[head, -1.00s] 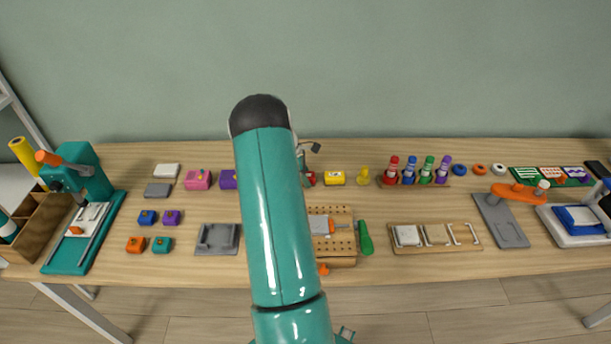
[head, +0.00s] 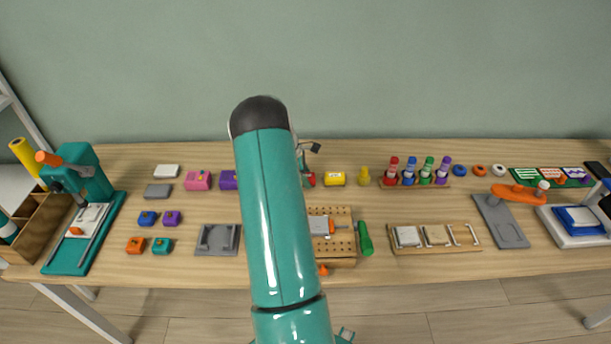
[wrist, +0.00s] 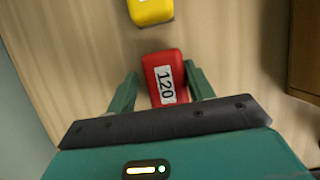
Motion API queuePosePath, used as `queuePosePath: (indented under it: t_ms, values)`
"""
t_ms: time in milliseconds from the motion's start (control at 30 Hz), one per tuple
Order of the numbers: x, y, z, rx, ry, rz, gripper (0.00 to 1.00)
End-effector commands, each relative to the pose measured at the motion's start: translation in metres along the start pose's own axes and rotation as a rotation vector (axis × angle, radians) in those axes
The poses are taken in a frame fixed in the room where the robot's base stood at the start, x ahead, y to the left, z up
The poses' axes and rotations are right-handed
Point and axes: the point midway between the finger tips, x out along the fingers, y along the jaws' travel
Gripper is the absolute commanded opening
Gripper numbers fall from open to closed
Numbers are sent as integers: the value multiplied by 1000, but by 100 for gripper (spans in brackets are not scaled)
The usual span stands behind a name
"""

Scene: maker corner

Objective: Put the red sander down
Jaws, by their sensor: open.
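The red sander (wrist: 165,80), a red block with a white "120" label, lies on the wooden table between the two fingers of my gripper (wrist: 160,74) in the wrist view. The fingers are spread, one on each side of it, and a gap shows on the left; on the right, the finger is very close and I cannot tell whether it touches. In the head view, a small red part of the sander (head: 311,180) shows just right of my arm. My arm hides the rest and most of my gripper there.
A yellow block (head: 335,178) sits just right of the sander; it also shows in the wrist view (wrist: 150,10).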

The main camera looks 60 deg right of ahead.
Motion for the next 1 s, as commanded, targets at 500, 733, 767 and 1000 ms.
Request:
queuePosePath:
  t_ms: [500,733,767,1000]
  values:
    - [-52,-7,-2,-7,3,-21,61]
    - [-100,-5,0,-6,1,-20,61]
    - [-105,-5,0,-5,1,-19,61]
    - [-122,-5,0,-5,0,-21,61]
